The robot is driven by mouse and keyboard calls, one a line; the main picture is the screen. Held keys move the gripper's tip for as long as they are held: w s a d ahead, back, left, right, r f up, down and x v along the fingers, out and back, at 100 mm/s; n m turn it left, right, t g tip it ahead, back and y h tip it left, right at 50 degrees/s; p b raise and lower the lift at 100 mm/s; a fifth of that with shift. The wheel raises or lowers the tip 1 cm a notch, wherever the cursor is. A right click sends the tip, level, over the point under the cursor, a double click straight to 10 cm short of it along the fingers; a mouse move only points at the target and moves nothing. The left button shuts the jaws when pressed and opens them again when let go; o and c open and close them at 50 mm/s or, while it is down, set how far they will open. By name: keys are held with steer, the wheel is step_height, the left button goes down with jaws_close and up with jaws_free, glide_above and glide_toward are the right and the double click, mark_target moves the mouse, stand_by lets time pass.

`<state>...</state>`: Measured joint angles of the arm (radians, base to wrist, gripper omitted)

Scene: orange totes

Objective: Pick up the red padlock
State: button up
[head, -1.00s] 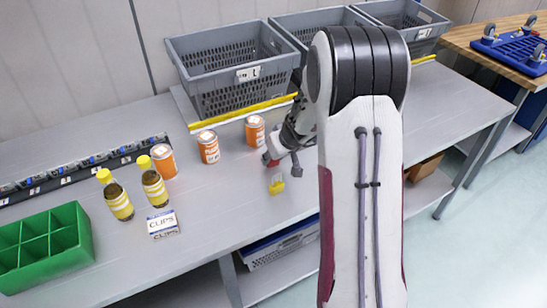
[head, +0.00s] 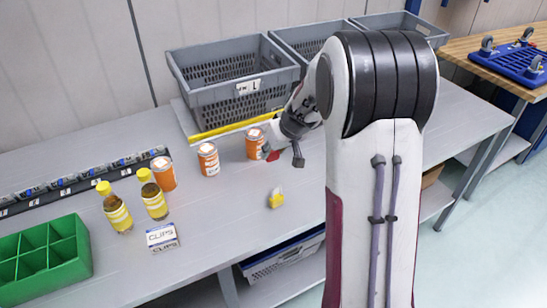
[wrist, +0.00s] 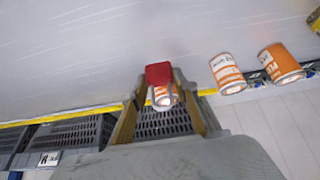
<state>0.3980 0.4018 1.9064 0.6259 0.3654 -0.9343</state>
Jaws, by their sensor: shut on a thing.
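My gripper (head: 284,156) is shut on the red padlock (head: 272,155) and holds it above the grey table, in front of the right-hand orange can. In the wrist view the padlock's red body (wrist: 158,73) shows between the tips of my gripper (wrist: 160,88). Its shackle is hard to make out against the orange can behind it. In the head view most of the padlock is hidden by my gripper.
Orange cans (head: 208,159), two yellow-capped bottles (head: 117,208), a clips box (head: 162,237) and a small yellow object (head: 276,198) stand on the table (head: 225,225). Grey crates (head: 235,85) line the back. A green divided bin (head: 75,262) is at left.

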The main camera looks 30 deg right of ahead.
steer(key=shift+r, duration=1.2)
